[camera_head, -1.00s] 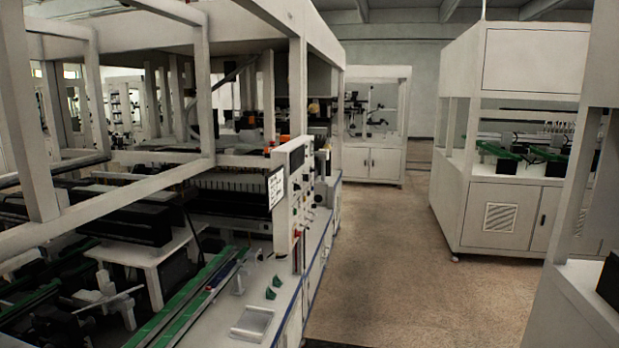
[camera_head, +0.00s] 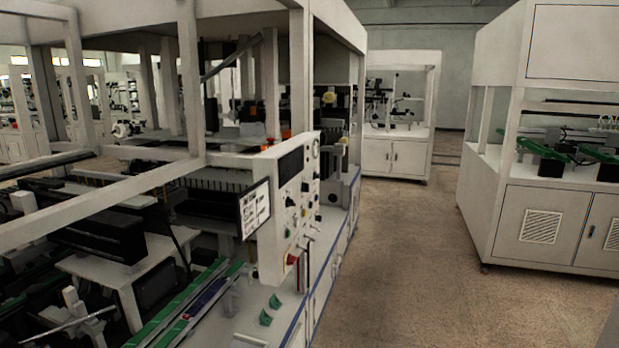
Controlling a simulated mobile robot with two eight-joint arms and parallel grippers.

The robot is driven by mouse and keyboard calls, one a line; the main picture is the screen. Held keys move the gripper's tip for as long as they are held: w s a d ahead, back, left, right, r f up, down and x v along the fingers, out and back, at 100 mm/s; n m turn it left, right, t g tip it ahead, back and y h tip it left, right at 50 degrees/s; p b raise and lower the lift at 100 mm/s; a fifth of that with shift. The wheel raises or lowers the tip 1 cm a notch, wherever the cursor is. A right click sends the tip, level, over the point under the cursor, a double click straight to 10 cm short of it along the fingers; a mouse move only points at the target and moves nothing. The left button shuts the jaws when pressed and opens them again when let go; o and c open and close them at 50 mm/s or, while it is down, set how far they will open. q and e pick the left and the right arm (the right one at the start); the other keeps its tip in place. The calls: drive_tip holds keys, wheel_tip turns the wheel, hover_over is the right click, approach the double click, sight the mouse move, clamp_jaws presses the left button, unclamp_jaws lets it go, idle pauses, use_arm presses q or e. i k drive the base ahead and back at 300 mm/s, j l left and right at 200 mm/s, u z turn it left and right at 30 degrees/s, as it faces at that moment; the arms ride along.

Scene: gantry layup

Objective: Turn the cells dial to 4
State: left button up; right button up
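A white upright control panel (camera_head: 270,232) stands on the near end of the gantry machine, left of the aisle. Its face is seen at a steep angle and carries several small dark knobs (camera_head: 291,202), a dark display (camera_head: 290,167), a round gauge and a red knob (camera_head: 292,259) low down. I cannot tell which knob is the cells dial or read any setting. A white sheet with dark print (camera_head: 255,209) is on the panel's left side. Neither of my grippers is in view.
The gantry machine's white frame (camera_head: 188,90) fills the left. Green rails (camera_head: 165,315) and small green blocks (camera_head: 265,317) lie on its deck. A speckled floor aisle (camera_head: 400,250) is clear. White cabinets stand right (camera_head: 540,225) and behind (camera_head: 395,155).

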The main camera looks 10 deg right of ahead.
sight(304, 187)
drive_tip(key=i+l+u, duration=0.25)
drive_tip(key=i+l, duration=0.7)
